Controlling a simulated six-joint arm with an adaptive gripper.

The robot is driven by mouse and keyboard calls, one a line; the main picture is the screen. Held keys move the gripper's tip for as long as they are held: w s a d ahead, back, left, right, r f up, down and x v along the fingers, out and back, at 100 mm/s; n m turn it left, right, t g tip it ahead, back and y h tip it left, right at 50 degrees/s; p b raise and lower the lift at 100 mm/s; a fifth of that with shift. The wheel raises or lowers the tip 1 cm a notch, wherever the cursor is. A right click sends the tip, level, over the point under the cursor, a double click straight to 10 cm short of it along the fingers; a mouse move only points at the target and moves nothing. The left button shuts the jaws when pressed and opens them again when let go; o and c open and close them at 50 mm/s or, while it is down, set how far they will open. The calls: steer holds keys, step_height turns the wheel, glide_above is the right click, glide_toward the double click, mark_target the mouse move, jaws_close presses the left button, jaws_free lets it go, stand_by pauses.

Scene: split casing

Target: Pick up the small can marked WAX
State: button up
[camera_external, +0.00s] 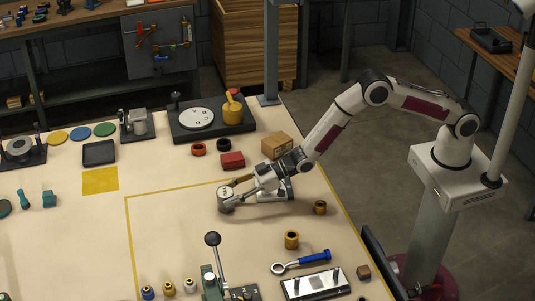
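A small grey can (225,203) with a pale round top stands on the cream table near the middle of the view. Its top carries a dark mark too small to read, so I cannot confirm that it says WAX. My gripper (234,194) reaches in low from the right, with its fingertips at the can. One finger lies toward the far side and one toward the near side of the can. Whether the fingers touch or grip it is too small to tell. The can appears to be upright on the table.
A grey-white piece (283,190) lies close behind my gripper. A lever press (212,262) stands in front. The table left of the can is clear.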

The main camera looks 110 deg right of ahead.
steer(key=c, duration=0.5)
steer(key=shift+c, duration=0.4)
steer(key=shift+r, duration=0.2)
steer(key=shift+r, duration=4.85)
